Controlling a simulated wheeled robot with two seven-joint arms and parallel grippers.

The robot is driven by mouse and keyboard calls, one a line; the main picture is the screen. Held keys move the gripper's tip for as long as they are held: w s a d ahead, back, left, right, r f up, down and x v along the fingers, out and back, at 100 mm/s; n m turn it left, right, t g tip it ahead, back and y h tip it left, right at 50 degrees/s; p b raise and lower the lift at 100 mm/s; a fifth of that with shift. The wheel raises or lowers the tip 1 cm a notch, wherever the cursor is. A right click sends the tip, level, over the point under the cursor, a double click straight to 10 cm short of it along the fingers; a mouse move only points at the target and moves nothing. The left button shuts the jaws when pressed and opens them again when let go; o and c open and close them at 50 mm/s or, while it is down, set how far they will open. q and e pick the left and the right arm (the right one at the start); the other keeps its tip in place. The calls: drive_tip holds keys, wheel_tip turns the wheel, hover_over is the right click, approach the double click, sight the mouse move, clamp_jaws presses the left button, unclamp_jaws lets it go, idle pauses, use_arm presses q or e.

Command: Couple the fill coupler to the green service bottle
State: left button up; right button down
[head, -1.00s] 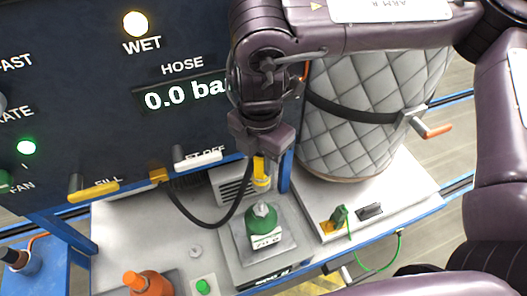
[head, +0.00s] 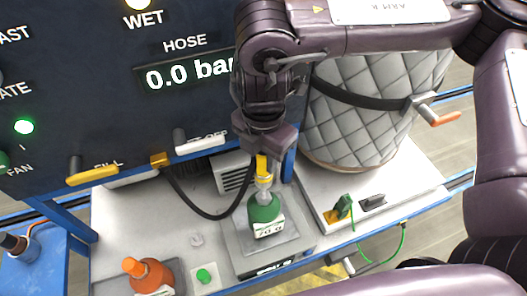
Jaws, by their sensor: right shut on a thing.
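My right gripper (head: 268,143) is shut on the yellow fill coupler (head: 263,170) and holds it upright, nose down. The black hose runs from the coupler to a brass fitting on the panel. The green service bottle (head: 266,209) stands upright on a grey scale (head: 297,240). The coupler's metal lower end is right at the top of the bottle's neck, in line with it. I cannot tell whether it is locked on. My left gripper is not in view.
An orange bottle (head: 148,276) stands at the front left, near a green button (head: 203,276). The dark panel (head: 100,100) with yellow FILL lever (head: 92,175) and white lever (head: 200,144) stands behind. A quilted tank (head: 355,125) and green clamp (head: 343,207) are at right.

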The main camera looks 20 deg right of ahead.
sight(263, 176)
drive_tip(key=shift+f+b, duration=0.35)
drive_tip(key=shift+f, duration=0.5)
drive_tip(key=shift+p, duration=0.65)
idle(1.0)
drive_tip(key=shift+f+b, duration=1.9)
drive_tip(key=shift+f, duration=0.7)
drive_tip(key=c, duration=1)
unclamp_jaws()
drive_tip(key=shift+r+b, duration=0.4)
drive_tip(key=shift+r, duration=3.5)
drive_tip(key=shift+s+f, duration=0.1)
